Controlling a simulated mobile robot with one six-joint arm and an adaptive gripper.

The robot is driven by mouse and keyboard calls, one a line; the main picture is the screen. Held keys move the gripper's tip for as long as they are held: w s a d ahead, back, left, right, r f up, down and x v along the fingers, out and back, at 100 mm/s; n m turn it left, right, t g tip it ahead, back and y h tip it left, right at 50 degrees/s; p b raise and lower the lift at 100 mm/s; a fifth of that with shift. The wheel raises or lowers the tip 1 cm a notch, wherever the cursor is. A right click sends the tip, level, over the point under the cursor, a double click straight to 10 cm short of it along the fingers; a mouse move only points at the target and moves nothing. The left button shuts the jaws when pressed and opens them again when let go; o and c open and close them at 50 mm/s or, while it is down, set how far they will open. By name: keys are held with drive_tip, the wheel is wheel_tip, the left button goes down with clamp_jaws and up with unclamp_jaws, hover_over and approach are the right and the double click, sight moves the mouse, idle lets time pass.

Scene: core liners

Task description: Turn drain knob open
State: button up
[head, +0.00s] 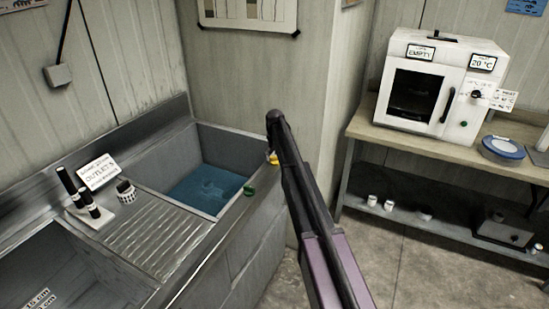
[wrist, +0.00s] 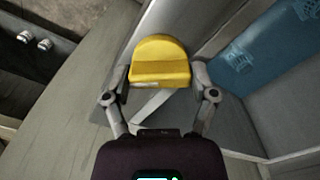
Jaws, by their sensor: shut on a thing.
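A yellow knob (wrist: 160,60) sits on the sink's front rim, between the two fingers of my gripper (wrist: 159,78) in the wrist view. The fingers are shut on its sides. A bit of the yellow knob (head: 273,158) also shows in the head view, beside my dark arm, which hides the gripper there. A green knob (head: 249,190) is on the same rim, a little to the left. The sink basin (head: 241,150) holds blue water (head: 205,188); it also shows in the wrist view (wrist: 250,50). I cannot tell which way the yellow knob is turned.
A ribbed drainboard (head: 150,235) lies left of the basin, with a small checkered cup (head: 126,192) and black-handled tools in a stand (head: 92,217). On the right, a workbench (head: 385,140) carries a white oven (head: 430,90). The floor (head: 400,260) between looks clear.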

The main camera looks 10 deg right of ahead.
drive_tip(key=n, duration=0.5)
drive_tip(key=shift+n, duration=0.3)
drive_tip(key=n, duration=0.5)
idle(0.4)
drive_tip(key=o, duration=1)
